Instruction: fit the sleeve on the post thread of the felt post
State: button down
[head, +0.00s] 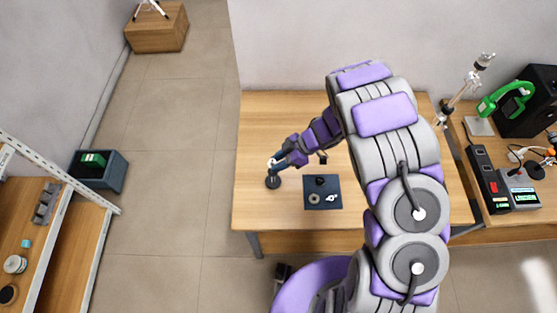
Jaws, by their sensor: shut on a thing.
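My gripper (274,164) is at the left part of the wooden table, its fingers pointing left and down. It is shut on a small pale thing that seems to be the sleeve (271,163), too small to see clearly. Right below it stands a dark round-based piece (272,183), which looks like the felt post. Its thread is hidden or too small to tell. I cannot tell whether the sleeve touches the post or is above it.
A dark blue mat (334,184) right of the gripper bears a grey ring (314,199), a white piece (331,198) and a dark knob-like piece (320,180). The wooden table (265,125) is otherwise largely clear.

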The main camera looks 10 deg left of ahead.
jog(key=shift+f, duration=1.65)
dwell(0.4)
jog(key=c, duration=0.7)
grip_release()
jog(key=shift+c, duration=0.2)
jog(key=v, duration=1.7)
jog(key=shift+d, duration=0.2)
jog(key=shift+w, duration=0.2)
